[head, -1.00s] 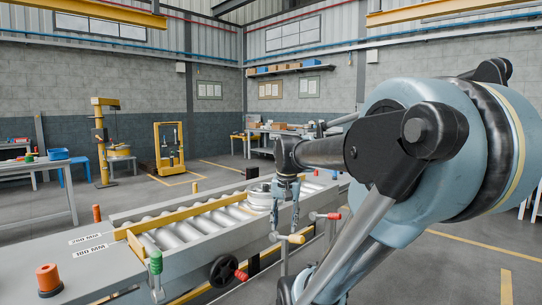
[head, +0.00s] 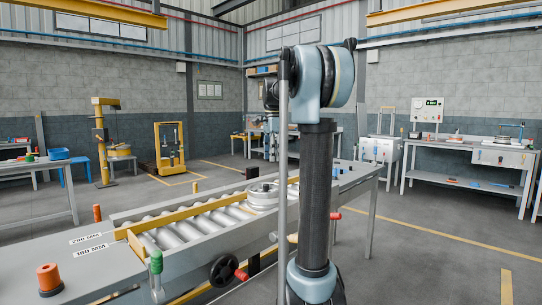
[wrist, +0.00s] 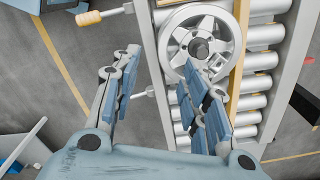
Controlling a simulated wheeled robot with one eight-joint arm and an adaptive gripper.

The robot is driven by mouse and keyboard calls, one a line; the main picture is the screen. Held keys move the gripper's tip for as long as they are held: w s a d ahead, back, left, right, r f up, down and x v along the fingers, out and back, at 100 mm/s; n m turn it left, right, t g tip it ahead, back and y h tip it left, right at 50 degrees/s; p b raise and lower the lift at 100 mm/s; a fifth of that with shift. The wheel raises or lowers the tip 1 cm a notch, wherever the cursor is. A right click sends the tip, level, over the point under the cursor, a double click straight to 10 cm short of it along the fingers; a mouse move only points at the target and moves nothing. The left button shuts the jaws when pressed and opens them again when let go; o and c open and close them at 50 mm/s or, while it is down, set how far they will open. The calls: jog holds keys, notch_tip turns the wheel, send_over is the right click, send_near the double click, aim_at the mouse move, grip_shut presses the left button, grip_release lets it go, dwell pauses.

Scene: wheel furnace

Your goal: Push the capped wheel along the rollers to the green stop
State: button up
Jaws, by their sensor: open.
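The silver spoked wheel (head: 264,197) lies flat on the roller conveyor (head: 170,236), toward its far end in the head view. The wrist view shows its face (wrist: 178,35) with a dark round cap (wrist: 200,48) at the centre. My gripper (wrist: 160,64) is open and empty; its right finger overlaps the wheel's lower edge in the picture, but contact cannot be told. In the head view my arm hides the gripper's exact position. A green-topped post (head: 156,263) stands at the conveyor's near side; whether it is the stop is unclear.
Yellow rails (head: 185,213) border the rollers. A black handwheel with a red handle (head: 224,271) projects from the near side. An orange-capped peg (head: 48,279) stands on the near-left table. Open floor (head: 430,265) lies to the right; workbenches line the walls.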

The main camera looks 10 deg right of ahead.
aim_at(266, 195)
jog(key=shift+w+r+m, duration=0.2)
jog(key=shift+w+m, duration=0.1)
jog(key=shift+w, duration=0.25)
notch_tip(266, 195, down, 18)
jog(key=shift+r, duration=0.25)
dwell(0.5)
grip_shut()
